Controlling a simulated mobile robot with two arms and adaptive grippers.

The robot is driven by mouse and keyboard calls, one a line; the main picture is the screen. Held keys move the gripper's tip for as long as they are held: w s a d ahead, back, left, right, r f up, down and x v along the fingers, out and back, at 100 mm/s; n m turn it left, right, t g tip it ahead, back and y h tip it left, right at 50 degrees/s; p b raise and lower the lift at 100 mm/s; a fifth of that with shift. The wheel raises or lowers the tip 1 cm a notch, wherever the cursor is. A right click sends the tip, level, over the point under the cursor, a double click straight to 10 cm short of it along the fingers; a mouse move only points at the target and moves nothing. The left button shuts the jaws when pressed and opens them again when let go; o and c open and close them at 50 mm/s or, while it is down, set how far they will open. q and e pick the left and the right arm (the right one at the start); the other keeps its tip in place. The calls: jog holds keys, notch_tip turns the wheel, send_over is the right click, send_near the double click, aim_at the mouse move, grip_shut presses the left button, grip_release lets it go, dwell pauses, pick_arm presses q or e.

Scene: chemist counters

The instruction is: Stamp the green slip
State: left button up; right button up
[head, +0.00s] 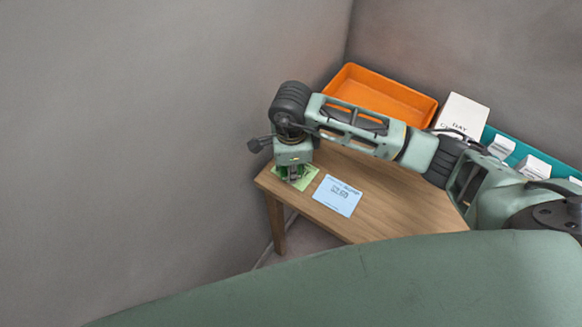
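A green slip (309,177) lies flat at the left end of the wooden table, partly covered by my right gripper. My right gripper (291,176) comes in on the arm from the right and points down over the slip's left part. Something dark green shows at its fingers, but it is too small and shaded to tell whether it is a held stamp or whether the fingers are open. No stamp is clearly seen elsewhere. Whether anything touches the slip cannot be told. My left gripper is out of view.
A light blue printed slip (338,195) lies right of the green one on the wooden table (400,212). Behind my arm stand an orange tray (372,88), a white box (462,113) and a teal tray (556,165) with white packets. Grey walls close in left and behind.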

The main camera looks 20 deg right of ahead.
notch_tip(320, 180, up, 2)
jog(key=shift+r+p, duration=0.1)
jog(key=shift+p, duration=0.5)
jog(key=shift+r+p, duration=1.3)
jog(key=shift+r, duration=1.1)
